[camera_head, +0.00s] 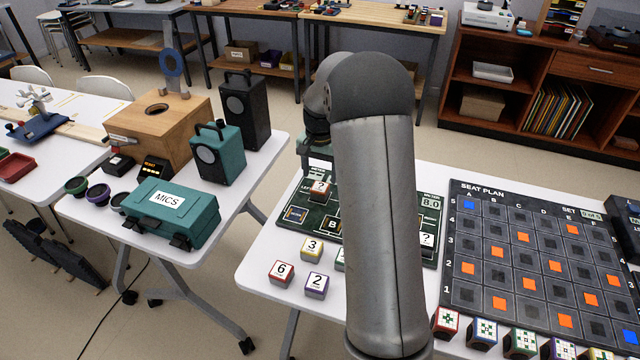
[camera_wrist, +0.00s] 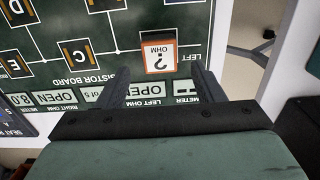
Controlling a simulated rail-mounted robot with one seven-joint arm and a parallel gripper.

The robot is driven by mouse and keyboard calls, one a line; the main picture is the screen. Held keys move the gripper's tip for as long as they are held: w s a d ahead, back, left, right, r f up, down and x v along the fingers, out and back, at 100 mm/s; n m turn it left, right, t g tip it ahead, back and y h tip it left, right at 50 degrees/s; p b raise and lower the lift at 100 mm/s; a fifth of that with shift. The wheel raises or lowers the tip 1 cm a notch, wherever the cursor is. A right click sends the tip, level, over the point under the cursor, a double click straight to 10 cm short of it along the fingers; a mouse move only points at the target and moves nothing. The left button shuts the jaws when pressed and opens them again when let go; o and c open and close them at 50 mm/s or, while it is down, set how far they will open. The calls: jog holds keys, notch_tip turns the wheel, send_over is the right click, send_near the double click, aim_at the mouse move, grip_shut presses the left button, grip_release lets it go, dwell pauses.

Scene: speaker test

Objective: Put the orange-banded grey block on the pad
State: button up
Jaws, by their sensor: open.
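A small block with a white "?" label and an orange band (camera_wrist: 159,53) sits on the dark green resistor board (camera_wrist: 150,20), by its "LEFT OHM" print, in the wrist view. It also shows in the head view as a "?" block (camera_head: 319,190). My gripper (camera_wrist: 164,76) is open and empty; its two dark fingers reach toward the block, one on each side of its near edge. Whether they touch it I cannot tell. In the head view my arm hides the fingertips and part of the board.
Blocks marked 6 (camera_head: 281,273), 3 (camera_head: 312,248) and 2 (camera_head: 316,285) stand on the white table before the board. Another "?" block (camera_head: 427,241) is right of my arm. The seat plan board (camera_head: 446,290) and several coloured blocks fill the right side.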

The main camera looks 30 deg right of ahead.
aim_at(320, 187)
jog(key=s+a+r+n, duration=0.2)
jog(key=s+a+r, duration=0.3)
jog(key=r, duration=0.3)
jog(key=s+a+f+n, duration=0.1)
jog(key=s+a+n, duration=0.2)
jog(key=s, duration=1)
jog(key=s+a+f+n, duration=0.1)
jog(key=s+a+n, duration=0.3)
jog(key=s+a, duration=0.4)
jog(key=s, duration=0.5)
jog(key=shift+a, duration=0.3)
jog(key=shift+s, duration=0.15)
